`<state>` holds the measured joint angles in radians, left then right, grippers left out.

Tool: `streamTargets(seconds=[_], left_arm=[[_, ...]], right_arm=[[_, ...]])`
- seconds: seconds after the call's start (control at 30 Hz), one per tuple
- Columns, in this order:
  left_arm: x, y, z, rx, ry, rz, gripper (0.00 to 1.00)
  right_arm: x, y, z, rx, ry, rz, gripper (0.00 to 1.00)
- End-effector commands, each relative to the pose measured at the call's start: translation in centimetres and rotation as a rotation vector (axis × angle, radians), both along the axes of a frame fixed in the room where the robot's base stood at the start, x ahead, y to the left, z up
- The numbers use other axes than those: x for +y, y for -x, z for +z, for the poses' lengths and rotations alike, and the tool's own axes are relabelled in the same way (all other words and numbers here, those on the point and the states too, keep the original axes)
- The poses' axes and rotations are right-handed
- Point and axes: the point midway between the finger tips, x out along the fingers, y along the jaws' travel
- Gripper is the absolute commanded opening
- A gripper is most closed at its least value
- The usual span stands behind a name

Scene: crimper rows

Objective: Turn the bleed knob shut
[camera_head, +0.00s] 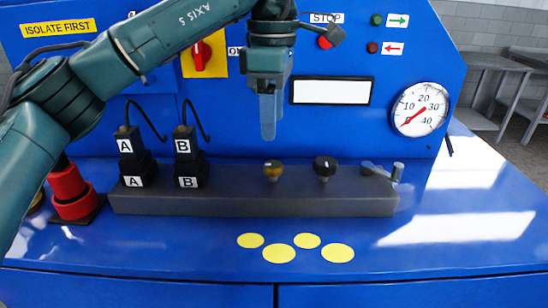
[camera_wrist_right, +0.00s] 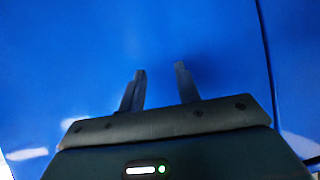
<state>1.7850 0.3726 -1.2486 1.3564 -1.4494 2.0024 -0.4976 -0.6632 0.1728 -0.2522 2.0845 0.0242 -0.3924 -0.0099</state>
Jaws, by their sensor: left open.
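A grey bar (camera_head: 335,205) on the blue bench carries a brass knob (camera_head: 273,170), a black knob with a light mark (camera_head: 325,168) and a metal lever (camera_head: 385,171) at its right end. No readable label tells which one is the bleed knob. My left gripper (camera_head: 268,134) hangs pointing down above the brass knob, apart from it. It is open and seen edge-on, so one finger hides the other. My right gripper (camera_wrist_right: 160,70) shows only in the right wrist view, its two fingers apart, with nothing between them, over a plain blue surface.
Black plugs A (camera_head: 132,158) and B (camera_head: 187,158) stand on the bar's left part. A red knob-like part (camera_head: 70,190) is at far left. A dial gauge (camera_head: 421,108) is on the panel, at right. Yellow discs (camera_head: 279,253) lie on the clear front bench.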

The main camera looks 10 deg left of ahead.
Motion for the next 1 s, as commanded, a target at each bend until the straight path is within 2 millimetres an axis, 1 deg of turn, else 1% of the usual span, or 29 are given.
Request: streamTargets(seconds=[0.03,0.2,0.3,0.4,0.5,0.6,0.83,1.0], left_arm=[[0.1,0.1,-1.3,0.004,0.0,0.0,0.52],[0.1,0.0,-4.6,0.004,0.0,0.0,0.52],[0.0,0.1,-6.2,0.002,0.001,0.0,0.52],[0.0,0.0,-7.3,0.002,0.003,0.001,0.52],[0.0,0.0,-8.1,0.001,0.001,0.001,0.52],[0.0,0.0,-8.4,0.001,0.002,0.001,0.52],[0.0,0.0,-8.4,0.0,0.003,0.001,0.52],[0.0,0.0,-8.4,0.0,0.003,0.0,0.38]], right_arm=[[0.1,0.0,0.1,-0.003,-0.001,0.002,0.33],[0.1,0.2,0.6,-0.002,-0.003,0.002,0.33],[0.1,0.3,0.6,0.001,-0.003,0.001,0.33],[0.0,0.4,0.4,0.007,-0.001,0.001,0.33],[-0.1,0.5,0.1,0.015,0.002,0.0,0.33],[-0.1,0.6,-0.2,0.022,0.005,0.0,0.33],[-0.1,0.4,-0.1,0.018,0.003,-0.003,0.33],[-0.1,0.2,0.1,0.011,0.001,-0.006,0.33]])
